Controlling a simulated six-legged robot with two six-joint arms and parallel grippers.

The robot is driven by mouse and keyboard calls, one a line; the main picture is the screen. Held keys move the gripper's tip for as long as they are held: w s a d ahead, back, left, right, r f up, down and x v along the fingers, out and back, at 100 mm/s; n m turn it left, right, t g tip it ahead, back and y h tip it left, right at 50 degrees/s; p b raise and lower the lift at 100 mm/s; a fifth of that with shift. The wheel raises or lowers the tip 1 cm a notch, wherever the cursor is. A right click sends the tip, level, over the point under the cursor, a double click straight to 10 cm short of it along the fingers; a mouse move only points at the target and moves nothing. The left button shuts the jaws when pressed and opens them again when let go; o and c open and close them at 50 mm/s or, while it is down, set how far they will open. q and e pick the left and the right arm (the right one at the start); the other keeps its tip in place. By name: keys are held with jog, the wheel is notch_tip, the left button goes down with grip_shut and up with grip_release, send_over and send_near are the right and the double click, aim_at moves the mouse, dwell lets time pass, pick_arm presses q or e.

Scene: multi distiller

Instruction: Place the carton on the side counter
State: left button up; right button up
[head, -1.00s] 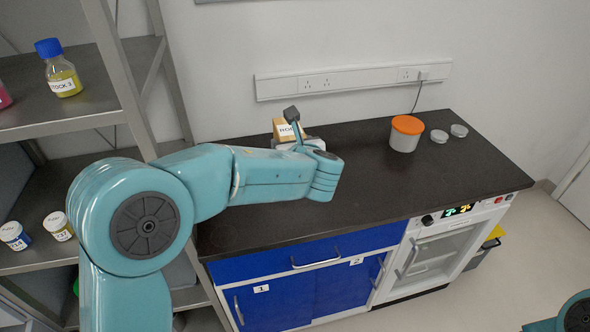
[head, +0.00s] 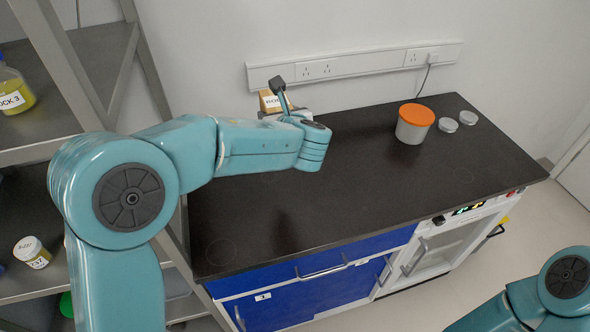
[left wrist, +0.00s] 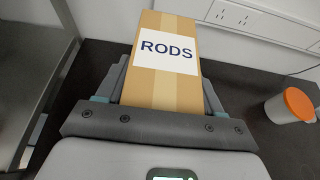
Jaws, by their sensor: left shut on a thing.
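The carton (left wrist: 163,75) is a tan cardboard box with a white label reading RODS. In the left wrist view it stands between the two fingers of my left gripper (left wrist: 163,90), which is shut on it. In the head view the carton (head: 269,102) shows partly behind my left gripper (head: 285,110), near the back wall and over the rear of the dark side counter (head: 370,180). Whether its base touches the counter is hidden. Part of my right arm shows at the lower right of the head view; its gripper is out of frame.
A white tub with an orange lid (head: 413,125) and two small clear dishes (head: 448,125) stand at the right of the counter. A metal shelf rack (head: 60,110) with bottles and jars is at the left. A socket rail (head: 350,63) runs along the wall. The counter's middle is clear.

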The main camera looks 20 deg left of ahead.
pick_arm(q)
jog(key=shift+r, duration=0.1)
send_over(282, 191)
notch_tip(282, 191, down, 16)
jog(key=r, duration=0.1)
notch_tip(282, 191, down, 4)
jog(key=shift+s+f+p, duration=0.1)
jog(key=shift+f+p, duration=0.15)
jog(key=shift+p, duration=0.25)
jog(key=shift+a+f, duration=0.1)
jog(key=shift+f, duration=0.2)
